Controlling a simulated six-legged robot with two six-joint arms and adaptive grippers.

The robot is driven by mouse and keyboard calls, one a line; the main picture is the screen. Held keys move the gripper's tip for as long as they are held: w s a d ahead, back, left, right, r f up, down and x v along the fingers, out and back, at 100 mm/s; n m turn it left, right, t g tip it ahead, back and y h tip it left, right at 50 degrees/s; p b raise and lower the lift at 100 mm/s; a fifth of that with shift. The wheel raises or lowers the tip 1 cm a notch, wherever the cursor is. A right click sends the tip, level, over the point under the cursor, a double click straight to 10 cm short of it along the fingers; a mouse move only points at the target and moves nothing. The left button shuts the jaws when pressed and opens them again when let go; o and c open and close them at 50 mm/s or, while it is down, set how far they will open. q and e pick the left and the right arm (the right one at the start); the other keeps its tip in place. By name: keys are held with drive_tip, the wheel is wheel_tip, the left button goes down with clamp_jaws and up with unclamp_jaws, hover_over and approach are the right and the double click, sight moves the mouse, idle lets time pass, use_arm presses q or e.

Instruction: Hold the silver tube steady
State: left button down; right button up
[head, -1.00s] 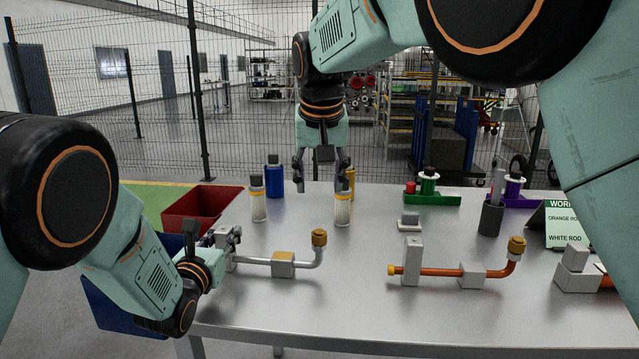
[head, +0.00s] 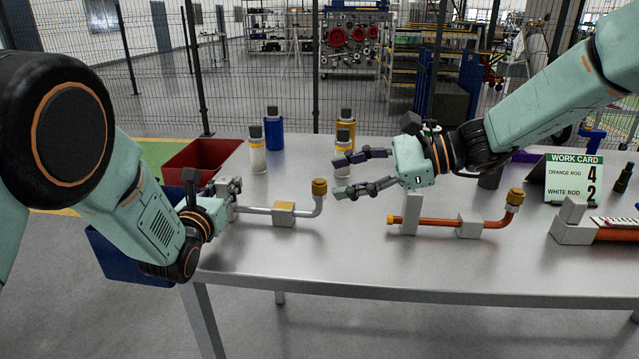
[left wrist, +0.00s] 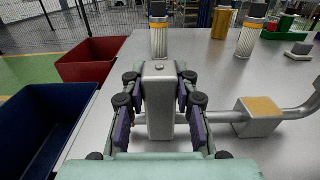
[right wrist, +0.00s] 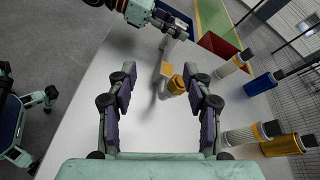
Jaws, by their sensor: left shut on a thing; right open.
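The silver tube (head: 258,211) lies along the near left of the table, passes a tan-faced block (head: 284,214) and bends up to a brass-coloured cap (head: 319,187). My left gripper (head: 236,196) is shut on the upright grey block (left wrist: 160,98) at the tube's left end, with a finger on each side. The tube (left wrist: 228,116) runs right from there in the left wrist view. My right gripper (head: 338,176) is open and empty, pointing left above the table near the cap. In the right wrist view the cap (right wrist: 176,86) shows between its fingers.
An orange tube (head: 440,222) on grey blocks lies to the right. Bottles, one white (head: 257,156) and one blue (head: 273,134), stand behind. A red bin (head: 178,186) and a blue bin (head: 110,240) are at the left. A work card (head: 573,182) stands at the right.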

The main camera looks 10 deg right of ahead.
drive_tip(key=w+d+r+m+t+y, duration=0.1)
drive_tip(key=r+m+t, duration=0.1)
drive_tip(key=m+t, duration=0.4)
drive_tip(key=m, duration=0.3)
approach(319, 183)
drive_tip(key=shift+w+a+f, duration=0.2)
drive_tip(key=shift+w+a, duration=0.2)
drive_tip(key=shift+a, duration=0.15)
drive_tip(key=shift+w+a+f, duration=0.15)
drive_tip(key=shift+w+a, duration=0.25)
drive_tip(key=shift+a, duration=0.15)
drive_tip(key=x, duration=0.7)
drive_tip(key=shift+w+r, duration=0.15)
drive_tip(key=shift+r, duration=0.05)
drive_tip(key=shift+c, duration=0.4)
clamp_jaws()
